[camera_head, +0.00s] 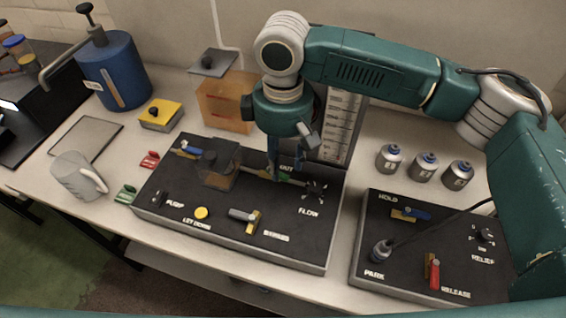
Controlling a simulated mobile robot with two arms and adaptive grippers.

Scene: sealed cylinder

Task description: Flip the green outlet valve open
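The green outlet valve handle (290,181) sits near the back right of the dark left panel (185,228), left of the black FLOW knob (316,189). A pale pipe runs into it from the left. My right gripper (284,172) points down right at the green handle, and its fingers partly hide the handle. The fingers look apart, with part of a label showing between them. I cannot tell whether they touch the handle. My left gripper is not in view.
The left panel also holds a clear box (220,165), a yellow button (201,213) and a yellow-based lever (252,222). A ruled gauge board (341,125) stands close behind the gripper. A second panel (400,262) lies to the right. Several grey canisters (424,167) stand behind it.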

